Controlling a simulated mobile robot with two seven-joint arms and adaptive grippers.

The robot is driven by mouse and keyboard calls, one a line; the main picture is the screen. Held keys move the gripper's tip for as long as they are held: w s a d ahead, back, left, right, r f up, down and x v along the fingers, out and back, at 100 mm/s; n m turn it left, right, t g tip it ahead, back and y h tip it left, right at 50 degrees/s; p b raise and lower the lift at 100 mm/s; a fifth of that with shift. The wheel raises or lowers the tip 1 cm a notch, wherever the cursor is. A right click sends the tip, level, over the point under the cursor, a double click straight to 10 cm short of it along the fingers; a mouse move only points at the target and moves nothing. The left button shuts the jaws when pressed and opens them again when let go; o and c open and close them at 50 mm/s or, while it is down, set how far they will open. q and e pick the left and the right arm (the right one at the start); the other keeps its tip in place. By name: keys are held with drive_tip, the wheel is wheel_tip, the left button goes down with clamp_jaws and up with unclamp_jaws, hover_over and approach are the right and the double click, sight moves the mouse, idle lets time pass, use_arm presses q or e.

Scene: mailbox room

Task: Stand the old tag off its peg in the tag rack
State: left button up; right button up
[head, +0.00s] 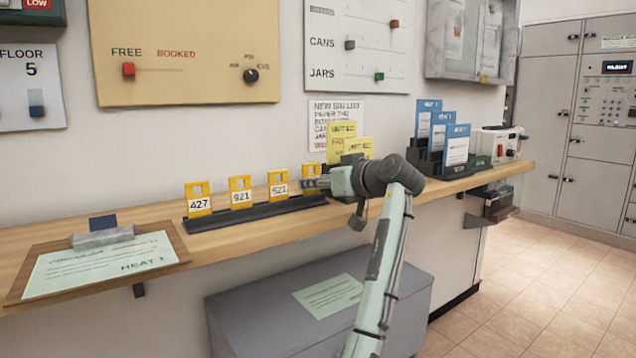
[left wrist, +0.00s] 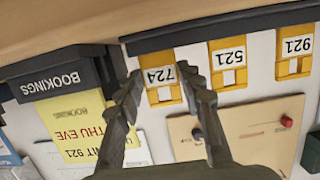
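A long dark tag rack (head: 255,213) lies along the wooden shelf and holds a row of yellow tags. They read 427 (head: 199,199), 921 (head: 240,192) and 521 (head: 278,184), plus a tag at the right end (head: 312,170), partly hidden by my gripper. The left wrist view, upside down, shows that end tag as 724 (left wrist: 163,85), with 521 (left wrist: 229,62) and 921 (left wrist: 294,54) beside it. My left gripper (head: 308,183) is at the right end of the rack. Its fingers (left wrist: 158,72) are apart, with tag 724 showing between them. My right gripper is not in view.
Yellow cards (head: 357,148) in a dark holder labelled BOOKINGS (left wrist: 62,80) stand just right of the rack. Blue cards (head: 456,148) stand farther right. A clipboard (head: 170,241) lies at the left. A grey box (head: 390,322) stands below the shelf.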

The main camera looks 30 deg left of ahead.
use_arm(q)
drive_tip(key=o, duration=0.5)
drive_tip(key=shift+d, duration=0.1)
drive_tip(key=v, duration=1.2)
drive_tip(key=shift+w, duration=0.1)
